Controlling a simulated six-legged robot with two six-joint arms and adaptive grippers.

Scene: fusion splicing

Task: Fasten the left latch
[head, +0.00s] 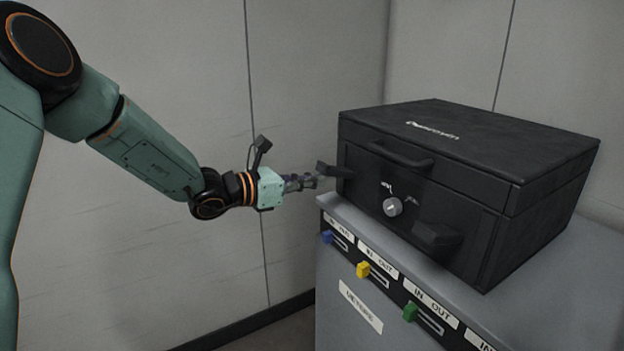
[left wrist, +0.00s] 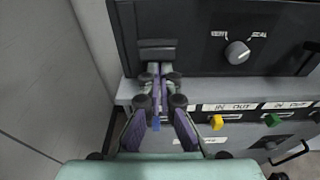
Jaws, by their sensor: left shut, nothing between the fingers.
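The black case (head: 480,150) stands with its lid down on a grey cabinet. The left latch (head: 338,170) is a dark flap sticking out from the left of the case's front; it also shows in the left wrist view (left wrist: 157,45). The right latch (head: 437,237) sticks out in a similar way. My left gripper (head: 314,182) is shut and empty, its tips just below and in front of the left latch. In the left wrist view its fingertips (left wrist: 155,70) reach to the latch's lower edge; I cannot tell whether they touch. My right gripper is out of view.
A round knob (head: 392,207) and a carry handle (head: 400,155) are on the case's front. The grey cabinet (head: 580,290) has blue (head: 327,237), yellow (head: 363,269) and green (head: 410,311) sliders below. A wall (head: 320,60) stands behind; space left of the cabinet is free.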

